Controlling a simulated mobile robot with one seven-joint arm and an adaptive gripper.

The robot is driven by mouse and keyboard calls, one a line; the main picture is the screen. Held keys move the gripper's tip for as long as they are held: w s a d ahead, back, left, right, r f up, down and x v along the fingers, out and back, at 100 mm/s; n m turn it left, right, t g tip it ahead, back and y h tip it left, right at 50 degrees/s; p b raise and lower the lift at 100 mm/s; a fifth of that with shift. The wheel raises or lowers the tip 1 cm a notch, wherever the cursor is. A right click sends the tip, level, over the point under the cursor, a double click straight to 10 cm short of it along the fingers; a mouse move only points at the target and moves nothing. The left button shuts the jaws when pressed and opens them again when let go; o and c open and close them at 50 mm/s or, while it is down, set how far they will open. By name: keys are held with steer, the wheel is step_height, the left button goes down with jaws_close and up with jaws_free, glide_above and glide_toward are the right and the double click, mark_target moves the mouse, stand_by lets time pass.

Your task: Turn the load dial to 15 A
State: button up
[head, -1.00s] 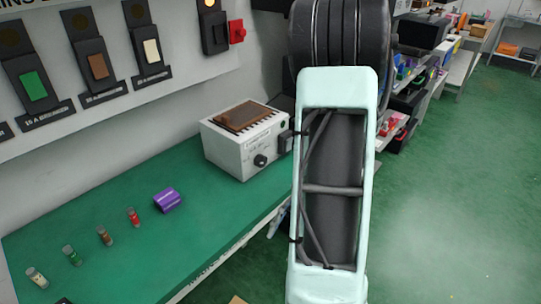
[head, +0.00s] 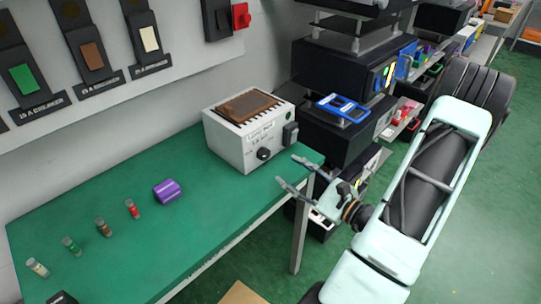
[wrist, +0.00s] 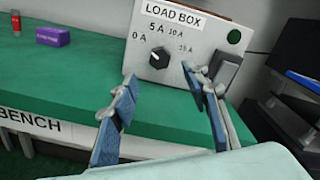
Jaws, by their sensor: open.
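The load box (head: 228,143) is a white box with a brown top on the green bench. Its front panel also shows in the wrist view (wrist: 207,38), with labels 0 A, 5 A, 10 A and 15 A around the black load dial (wrist: 159,58). The dial's small white mark seems to lie to the upper left, toward 0 A. The dial also shows in the head view (head: 263,154). My gripper (head: 291,171) is open and empty, in front of the panel and apart from the dial. In the wrist view its fingers (wrist: 160,79) stand apart below the dial.
A dark rocker switch (head: 290,134) sits on the panel right of the dial. A purple block (head: 168,191) and several small cylinders lie on the bench (head: 110,262) to the left. Black equipment with a blue device (head: 342,107) stands to the right. Open floor lies in front.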

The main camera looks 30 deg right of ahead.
mark_target(266, 156)
steer(key=x, duration=0.9)
steer(key=shift+p, duration=0.4)
steer(key=shift+c, duration=0.4)
steer(key=c, duration=1.1)
